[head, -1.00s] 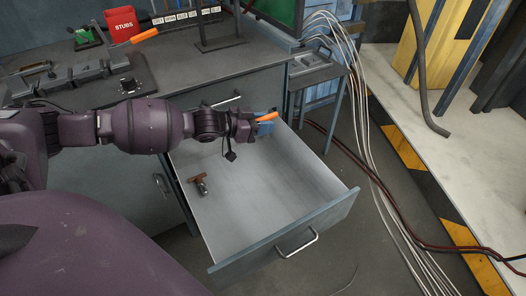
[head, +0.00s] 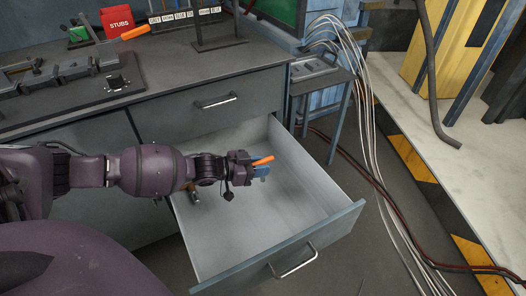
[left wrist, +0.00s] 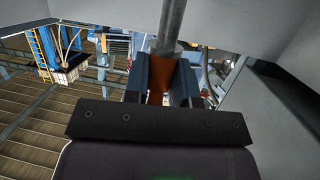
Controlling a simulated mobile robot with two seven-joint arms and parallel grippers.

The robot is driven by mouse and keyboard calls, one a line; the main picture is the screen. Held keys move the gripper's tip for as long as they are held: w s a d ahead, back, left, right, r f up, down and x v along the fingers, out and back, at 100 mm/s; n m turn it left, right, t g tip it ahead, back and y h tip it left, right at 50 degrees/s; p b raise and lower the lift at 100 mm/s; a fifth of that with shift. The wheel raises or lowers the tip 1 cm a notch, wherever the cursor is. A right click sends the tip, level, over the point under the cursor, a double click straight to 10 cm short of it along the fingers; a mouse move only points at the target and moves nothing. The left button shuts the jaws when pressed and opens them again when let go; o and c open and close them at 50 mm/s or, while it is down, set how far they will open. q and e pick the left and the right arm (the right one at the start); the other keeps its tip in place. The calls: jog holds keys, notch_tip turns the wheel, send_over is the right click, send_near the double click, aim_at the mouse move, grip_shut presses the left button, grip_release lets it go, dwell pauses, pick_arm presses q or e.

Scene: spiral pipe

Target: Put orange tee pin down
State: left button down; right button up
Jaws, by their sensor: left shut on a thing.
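The orange tee pin (head: 263,160) shows as a bright orange bar at my left gripper (head: 261,171) in the head view. The gripper is shut on it, above the open drawer (head: 307,212). In the left wrist view, its orange part (left wrist: 160,82) sits between the blue fingers (left wrist: 171,80), with a grey metal shaft (left wrist: 173,25) running up. The gripper and arm hide part of it. I cannot tell its height over the drawer floor. My right gripper is not in view.
The drawer floor to the right is bare. The bench (head: 180,75) behind holds a red STUBS bin (head: 118,22), an orange-handled item (head: 135,33) and a dark fixture (head: 75,80).

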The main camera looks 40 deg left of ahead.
pick_arm(q)
jog(key=shift+f, duration=0.75)
jog(key=shift+r, duration=0.25)
jog(key=shift+f, duration=0.45)
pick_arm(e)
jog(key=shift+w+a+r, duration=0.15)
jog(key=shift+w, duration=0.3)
pick_arm(q)
jog(key=shift+f, duration=0.2)
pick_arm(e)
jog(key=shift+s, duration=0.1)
pick_arm(q)
jog(key=c, duration=0.9)
grip_release()
jog(key=shift+c, duration=0.2)
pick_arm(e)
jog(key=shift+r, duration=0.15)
